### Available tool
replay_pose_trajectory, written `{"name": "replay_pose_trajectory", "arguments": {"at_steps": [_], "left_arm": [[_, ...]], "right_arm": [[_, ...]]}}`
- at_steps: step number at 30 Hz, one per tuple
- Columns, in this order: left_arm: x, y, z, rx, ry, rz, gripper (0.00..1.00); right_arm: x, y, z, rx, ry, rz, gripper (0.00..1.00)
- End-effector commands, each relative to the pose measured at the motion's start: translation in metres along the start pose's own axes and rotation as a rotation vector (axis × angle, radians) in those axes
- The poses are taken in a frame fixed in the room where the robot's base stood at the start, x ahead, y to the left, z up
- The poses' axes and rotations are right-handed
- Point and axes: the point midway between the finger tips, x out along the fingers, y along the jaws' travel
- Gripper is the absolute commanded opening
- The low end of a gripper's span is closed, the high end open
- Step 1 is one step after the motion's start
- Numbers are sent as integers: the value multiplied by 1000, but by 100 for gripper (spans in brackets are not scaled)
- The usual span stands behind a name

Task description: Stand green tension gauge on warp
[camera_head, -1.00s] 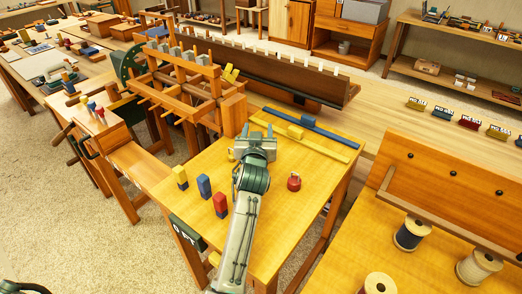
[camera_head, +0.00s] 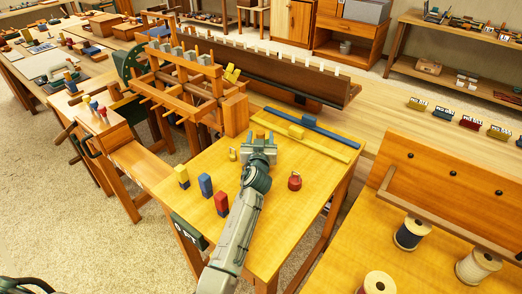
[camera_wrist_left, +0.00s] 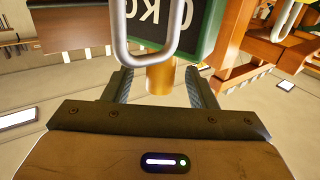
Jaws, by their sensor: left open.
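My left gripper (camera_head: 259,139) is over the far part of the yellow work table, beside the loom frame. In the left wrist view its two fingers (camera_wrist_left: 160,88) stand apart. An orange-yellow cylinder (camera_wrist_left: 160,78) shows between them, with no clear grip on it. Just beyond is a green-edged block with a dark lettered face (camera_wrist_left: 157,25), likely the green tension gauge. A bent metal loop (camera_wrist_left: 150,57) crosses in front of it. In the head view the gripper hides this spot, so I cannot tell what the block rests on. My right gripper is out of view.
A red ringed weight (camera_head: 295,182) stands right of my arm, a small yellow one (camera_head: 233,154) to its left. Yellow, blue and red blocks (camera_head: 205,186) stand at the table's left. The loom (camera_head: 190,85) and a blue bar (camera_head: 305,127) lie beyond.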

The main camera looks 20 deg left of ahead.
Motion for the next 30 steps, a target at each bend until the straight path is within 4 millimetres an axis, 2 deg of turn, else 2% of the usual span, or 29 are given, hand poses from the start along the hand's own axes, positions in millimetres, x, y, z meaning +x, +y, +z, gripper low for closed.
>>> {"name": "replay_pose_trajectory", "arguments": {"at_steps": [3,10,11,18,27,30], "left_arm": [[9,0,0,1,0,0,52],[10,0,0,0,0,0,52],[10,0,0,0,0,0,48],[10,0,0,0,0,0,1],[10,0,-1,-1,1,0,0],[10,0,-9,-3,3,0,0]], "right_arm": [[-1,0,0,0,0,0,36],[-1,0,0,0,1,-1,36],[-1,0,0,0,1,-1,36],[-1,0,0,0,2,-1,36],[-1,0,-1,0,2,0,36],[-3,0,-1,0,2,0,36]]}}
